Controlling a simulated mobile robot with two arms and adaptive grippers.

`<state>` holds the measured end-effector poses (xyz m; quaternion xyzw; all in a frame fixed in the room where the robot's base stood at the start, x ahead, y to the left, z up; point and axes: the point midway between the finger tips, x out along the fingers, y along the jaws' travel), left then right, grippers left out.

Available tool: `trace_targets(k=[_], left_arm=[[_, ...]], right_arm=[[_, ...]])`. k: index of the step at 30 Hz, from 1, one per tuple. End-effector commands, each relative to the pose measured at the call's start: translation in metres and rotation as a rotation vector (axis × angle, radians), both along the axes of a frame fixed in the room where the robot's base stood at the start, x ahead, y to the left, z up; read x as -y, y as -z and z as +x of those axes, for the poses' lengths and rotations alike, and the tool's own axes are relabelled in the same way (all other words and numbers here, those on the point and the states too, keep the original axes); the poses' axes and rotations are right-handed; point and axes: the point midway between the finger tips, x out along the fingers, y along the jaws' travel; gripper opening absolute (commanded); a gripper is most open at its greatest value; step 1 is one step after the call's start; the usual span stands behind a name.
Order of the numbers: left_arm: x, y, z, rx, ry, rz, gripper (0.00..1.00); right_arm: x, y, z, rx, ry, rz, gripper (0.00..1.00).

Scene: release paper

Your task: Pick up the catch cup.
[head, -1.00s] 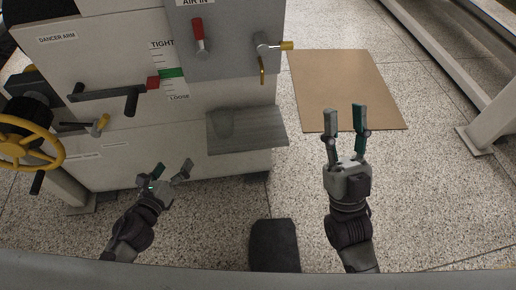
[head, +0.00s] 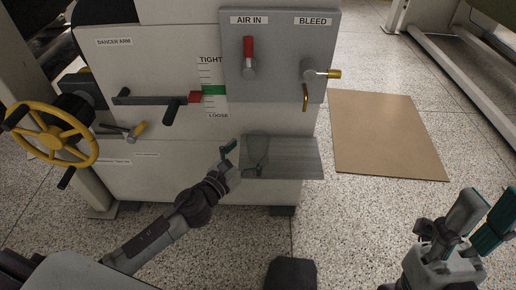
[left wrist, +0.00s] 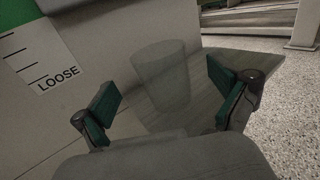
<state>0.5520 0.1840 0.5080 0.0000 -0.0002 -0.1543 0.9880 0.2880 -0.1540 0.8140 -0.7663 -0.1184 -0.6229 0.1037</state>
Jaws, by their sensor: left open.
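The catch cup (head: 257,147) is a see-through grey cup standing upright on a small grey shelf (head: 300,160) on the front of the machine. My left gripper (head: 238,158) is at the cup's near left side in the head view, open. In the left wrist view the cup (left wrist: 163,75) stands between and beyond the two green-padded fingers (left wrist: 160,92), with nothing gripped. My right gripper (head: 487,208) is at the lower right of the head view, open and empty, well away from the cup.
The machine panel above the shelf carries a red-handled valve (head: 249,58), a yellow-tipped bleed valve (head: 315,72) and a lever (head: 160,101). A yellow handwheel (head: 52,135) is at the left. A brown sheet (head: 385,135) lies on the floor at the right.

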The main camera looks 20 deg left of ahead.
Motion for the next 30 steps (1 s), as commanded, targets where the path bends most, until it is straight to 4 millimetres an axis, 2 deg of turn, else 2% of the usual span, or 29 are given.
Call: trace_targets(k=[3,8,17,27,30], left_arm=[[0.007,0.001,0.019,0.004,0.0,0.001,0.98],[0.013,0.0,0.038,0.002,-0.001,-0.001,0.98],[0.014,0.0,0.041,-0.001,-0.001,0.0,0.96],[0.014,0.0,0.041,0.0,-0.001,0.0,0.39],[0.014,0.0,0.041,0.0,-0.001,0.0,0.38]], right_arm=[[0.0,0.007,0.0,0.0,0.0,0.0,0.4],[0.0,0.009,0.001,-0.003,0.0,-0.002,0.4],[-0.001,0.004,0.002,0.015,0.0,-0.003,0.4],[0.0,0.005,0.001,0.012,0.0,-0.001,0.4],[0.0,0.005,0.001,0.011,0.0,-0.002,0.4]])
